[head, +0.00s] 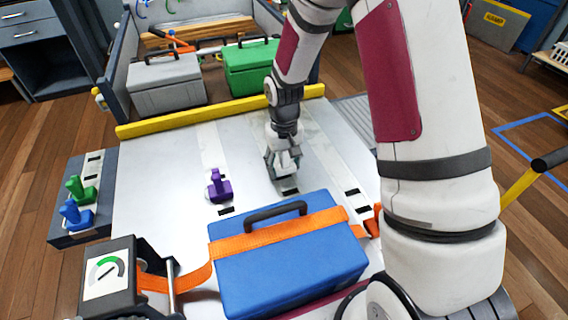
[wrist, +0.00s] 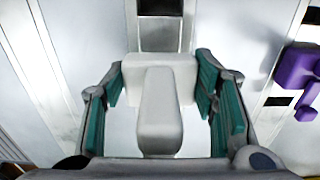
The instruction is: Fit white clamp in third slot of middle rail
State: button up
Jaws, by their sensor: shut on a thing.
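My gripper (head: 282,172) is low over the sloped pale panel, its jaws shut on the white clamp (wrist: 160,112). In the wrist view the clamp sits between the green finger pads, its wide block toward the top and its stem toward me. The middle rail (head: 262,150) runs down the panel under my gripper. A dark slot (head: 290,191) of this rail shows just below the gripper. I cannot tell whether the clamp touches the rail; other slots may be hidden.
A purple clamp (head: 220,188) stands on the left rail; it also shows in the wrist view (wrist: 297,68). A blue case (head: 290,270) under an orange strap lies close in front. Grey (head: 168,85) and green (head: 250,68) cases stand behind a yellow bar (head: 200,117). Green and blue clamps stand far left.

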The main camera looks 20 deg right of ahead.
jog(key=shift+f+b, duration=0.95)
jog(key=shift+f, duration=0.45)
jog(key=o, duration=1.1)
notch_tip(320, 180, up, 12)
jog(key=shift+r, duration=0.1)
jog(key=shift+s+d, duration=0.1)
